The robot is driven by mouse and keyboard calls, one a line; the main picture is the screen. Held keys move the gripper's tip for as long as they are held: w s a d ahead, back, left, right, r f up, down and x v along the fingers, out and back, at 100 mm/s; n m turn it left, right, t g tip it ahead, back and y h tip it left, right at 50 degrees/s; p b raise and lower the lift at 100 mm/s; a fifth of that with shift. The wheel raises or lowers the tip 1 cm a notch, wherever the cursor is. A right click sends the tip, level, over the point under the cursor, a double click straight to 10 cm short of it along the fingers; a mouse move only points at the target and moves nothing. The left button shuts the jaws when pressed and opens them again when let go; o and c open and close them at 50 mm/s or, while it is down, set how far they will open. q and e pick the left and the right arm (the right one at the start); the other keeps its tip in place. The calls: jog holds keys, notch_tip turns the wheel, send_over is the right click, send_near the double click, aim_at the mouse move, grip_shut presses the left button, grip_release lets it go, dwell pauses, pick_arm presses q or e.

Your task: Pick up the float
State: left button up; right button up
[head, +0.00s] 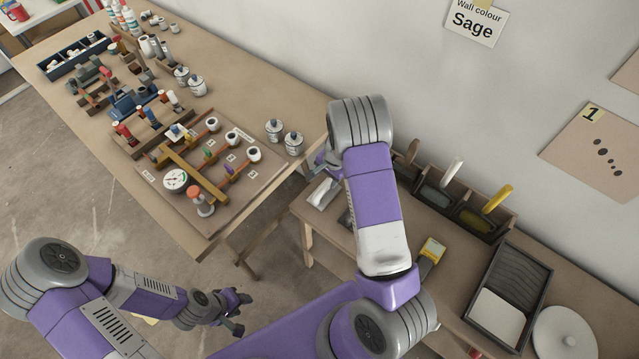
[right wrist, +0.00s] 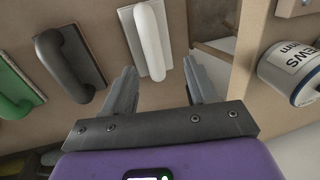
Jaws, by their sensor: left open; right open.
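Several tools with plates and raised handles, which look like floats, lie in a row in the right wrist view: one with a white handle (right wrist: 152,40), one with a dark handle (right wrist: 68,58) and one with a green handle (right wrist: 14,88). The white-handled one also shows in the head view (head: 323,193) at the near bench's left end. My right gripper (right wrist: 160,72) is open and empty, its fingers pointing toward the white-handled tool, apart from it. My right arm hides part of the row in the head view. My left gripper (head: 238,312) is open and empty, low over the floor.
The long table (head: 245,95) at left carries a game-like board (head: 232,195), several tins and racks. A labelled tin (right wrist: 290,72) is at the right of the wrist view. The near bench also holds bins (head: 507,228), a paint tray (head: 545,268) and a yellow-topped item (head: 432,250).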

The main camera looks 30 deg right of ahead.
aim_at(325, 188)
jog(key=shift+s+a+f, duration=0.1)
jog(key=shift+s+f, duration=0.2)
jog(key=shift+f, duration=0.5)
jog(key=f, duration=0.1)
jog(key=f+b, duration=0.1)
jog(key=f, duration=0.2)
jog(key=shift+w+a+f, duration=0.2)
jog(key=shift+a+f, duration=0.15)
jog(key=shift+f, duration=0.05)
jog(key=shift+r, duration=0.1)
grip_shut()
